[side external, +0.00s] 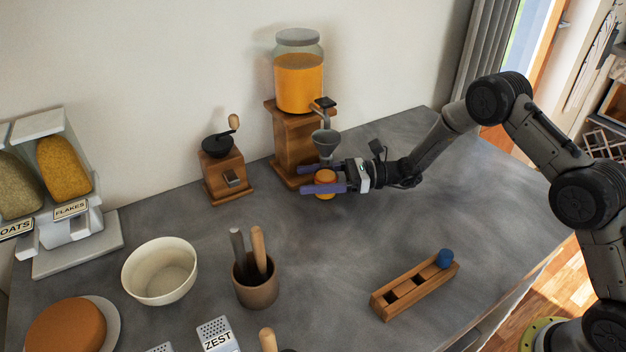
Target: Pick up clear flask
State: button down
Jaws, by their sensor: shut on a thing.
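My gripper (322,179) reaches in from the right with purple fingers, shut on a small flask (326,177) below a grey funnel (325,142). The flask looks clear with orange contents. The fingers hide part of its sides. I cannot tell whether its base touches the counter. Behind it, a large glass jar (299,80) of orange contents stands on a wooden stand (292,143), with a tap arm above the funnel.
A wooden grinder (228,178) stands left of the stand. A cream bowl (160,271), a brown pot (255,287) with two handles and a wooden rack (413,287) with a blue-topped item stand nearer. The grey counter (330,245) is clear in the middle and at right.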

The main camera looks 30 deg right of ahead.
aim_at(337, 173)
jog(key=shift+r, duration=0.45)
jog(key=shift+v, duration=4.05)
notch_tip(337, 173, up, 13)
jog(key=shift+r, duration=0.25)
jog(key=shift+a+r, duration=0.1)
jog(key=shift+r, duration=0.25)
jog(key=shift+s, duration=0.2)
jog(key=s, duration=0.9)
jog(key=shift+s, duration=0.3)
